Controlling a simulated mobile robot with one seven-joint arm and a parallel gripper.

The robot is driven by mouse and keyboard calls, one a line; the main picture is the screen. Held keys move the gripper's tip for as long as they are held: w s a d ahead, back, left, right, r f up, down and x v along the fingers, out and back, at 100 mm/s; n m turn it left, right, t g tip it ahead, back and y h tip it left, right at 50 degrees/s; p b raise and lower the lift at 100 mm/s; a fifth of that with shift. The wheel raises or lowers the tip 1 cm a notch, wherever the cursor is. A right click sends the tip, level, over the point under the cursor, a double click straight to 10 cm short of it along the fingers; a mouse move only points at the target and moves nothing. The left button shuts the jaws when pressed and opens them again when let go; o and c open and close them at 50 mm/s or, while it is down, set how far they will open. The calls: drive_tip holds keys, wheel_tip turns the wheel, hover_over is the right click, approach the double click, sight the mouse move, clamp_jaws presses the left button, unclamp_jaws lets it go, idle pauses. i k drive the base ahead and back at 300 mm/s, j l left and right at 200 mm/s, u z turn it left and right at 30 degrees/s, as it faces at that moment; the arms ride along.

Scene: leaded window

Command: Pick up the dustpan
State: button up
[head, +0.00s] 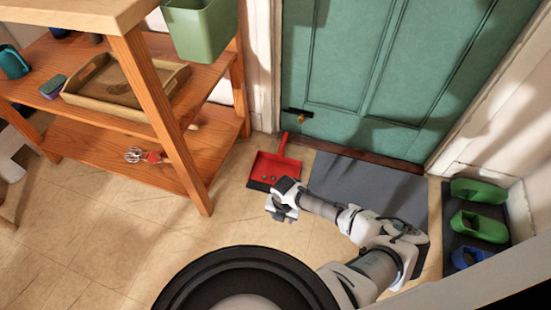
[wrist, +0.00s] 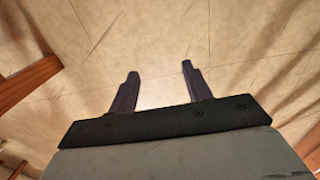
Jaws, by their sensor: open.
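The red dustpan (head: 273,168) lies on the floor in the head view, in front of the green door and beside the wooden shelf. Its handle points toward the door, and a few small dark bits lie in its pan. My gripper (head: 283,217) is just in front of the dustpan's near edge in the picture; its height above the floor is hard to tell. In the wrist view my gripper (wrist: 158,75) shows two dark fingers apart with nothing between them.
A wooden shelf (head: 205,75) stands at left, with a tray (head: 175,80) and a green bin (head: 200,30). A grey mat (head: 365,188) lies right of the dustpan. Green and blue shoes (head: 480,226) stand on a dark tray at right. The floor at left front is clear.

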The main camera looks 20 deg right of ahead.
sight(269, 164)
drive_tip(key=i+l, duration=0.2)
drive_tip(key=i, duration=0.25)
drive_tip(key=i+l, duration=0.15)
drive_tip(key=i, duration=0.3)
drive_tip(key=i+l, duration=0.2)
drive_tip(key=i, duration=0.25)
